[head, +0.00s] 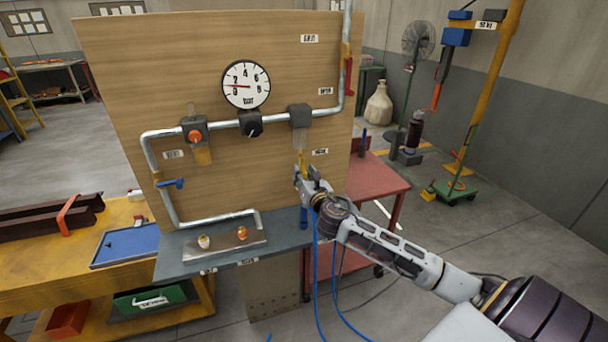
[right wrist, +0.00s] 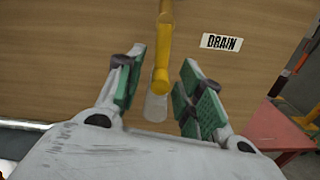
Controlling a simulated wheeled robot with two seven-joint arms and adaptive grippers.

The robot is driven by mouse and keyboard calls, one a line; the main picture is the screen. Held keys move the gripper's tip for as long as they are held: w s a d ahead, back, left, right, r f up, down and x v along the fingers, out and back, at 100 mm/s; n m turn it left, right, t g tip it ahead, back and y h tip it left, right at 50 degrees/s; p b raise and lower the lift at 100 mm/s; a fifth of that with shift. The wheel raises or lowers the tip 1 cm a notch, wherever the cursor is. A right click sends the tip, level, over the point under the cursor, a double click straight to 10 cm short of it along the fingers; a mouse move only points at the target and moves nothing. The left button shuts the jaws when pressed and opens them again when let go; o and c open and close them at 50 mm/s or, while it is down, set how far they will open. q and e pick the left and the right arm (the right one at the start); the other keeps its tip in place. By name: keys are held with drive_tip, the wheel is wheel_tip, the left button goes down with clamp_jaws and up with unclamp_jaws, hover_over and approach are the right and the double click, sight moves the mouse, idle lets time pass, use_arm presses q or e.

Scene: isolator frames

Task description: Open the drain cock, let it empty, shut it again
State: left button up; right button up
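The drain cock's yellow lever (right wrist: 163,45) hangs down in front of the wooden board, beside the DRAIN label (right wrist: 222,42). A pale stub (right wrist: 155,107) shows below the lever's end. In the head view the yellow lever (head: 303,168) is small and partly hidden by my right gripper (head: 306,177). The right wrist view shows this gripper (right wrist: 165,95) open, with green pads apart on both sides of the lever's lower end. I see a gap on each side and cannot tell the depth between them. No flow of liquid is discernible. My left gripper is not in view.
A pipe run on the board (head: 120,90) carries a gauge (head: 246,84), a blue lever (head: 172,183) and a red lever (head: 348,77). The grey shelf (head: 200,251) below holds a small tray (head: 220,243). A red cart (head: 385,182) stands at the right, close to my arm.

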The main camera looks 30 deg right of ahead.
drive_tip(key=shift+w+d, duration=0.1)
drive_tip(key=shift+w, duration=0.2)
drive_tip(key=shift+c, duration=0.4)
